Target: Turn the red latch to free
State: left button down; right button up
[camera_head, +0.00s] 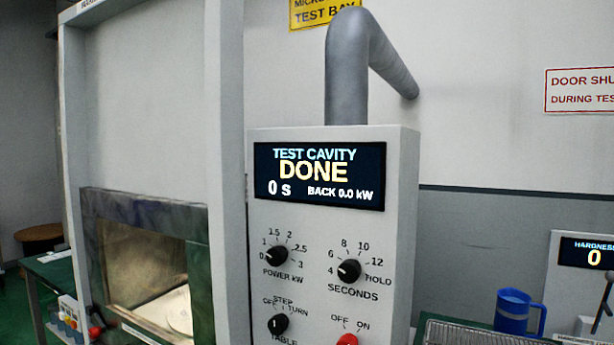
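No part that I can firmly identify as the red latch shows. A small red piece (95,333) is at the lower left, by the cavity's frame; it is too small to tell what it is. The panel display (320,176) reads TEST CAVITY, DONE, 0 s, BACK 0.0 kW. The test cavity (150,270) is open at the front, with a pale round plate (180,312) inside. Neither gripper is in view.
Black knobs (348,270) sit on the panel. At lower right are a blue mug (511,312), a wire rack (470,335) and a HARDNESS display (590,254) reading 0.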

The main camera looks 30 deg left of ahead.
aim_at(98, 328)
jog(key=u, duration=2.65)
jog(key=i, duration=1.7)
jog(key=z, duration=0.55)
